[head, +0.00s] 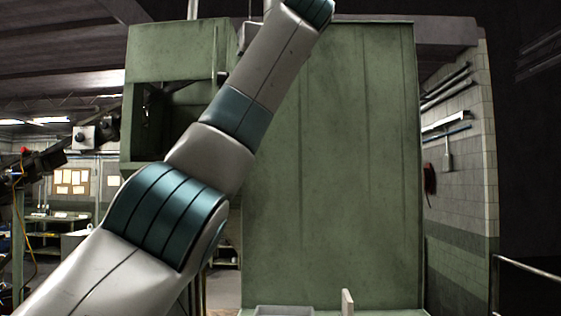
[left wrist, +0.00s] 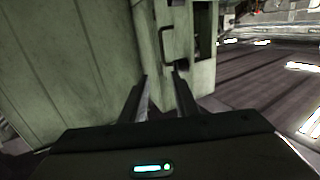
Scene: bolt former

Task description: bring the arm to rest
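My left arm (head: 235,120) rises from the lower left of the head view to the top middle, where it leaves the picture. Its gripper is outside the head view. In the left wrist view my left gripper (left wrist: 161,77) shows two dark fingers with a gap between them. Nothing is held in the gap. The green machine (head: 350,160) stands behind the arm, and its panels also fill the left and middle of the left wrist view (left wrist: 75,70). I cannot tell how far the fingers are from it. My right gripper is in neither view.
A grey tray (head: 283,311) and a small upright pale plate (head: 347,302) sit at the machine's foot. A metal railing (head: 530,270) is at the lower right. Dark machinery (head: 40,162) and a notice board (head: 71,182) are at the left. A tiled wall (head: 470,170) stands right of the machine.

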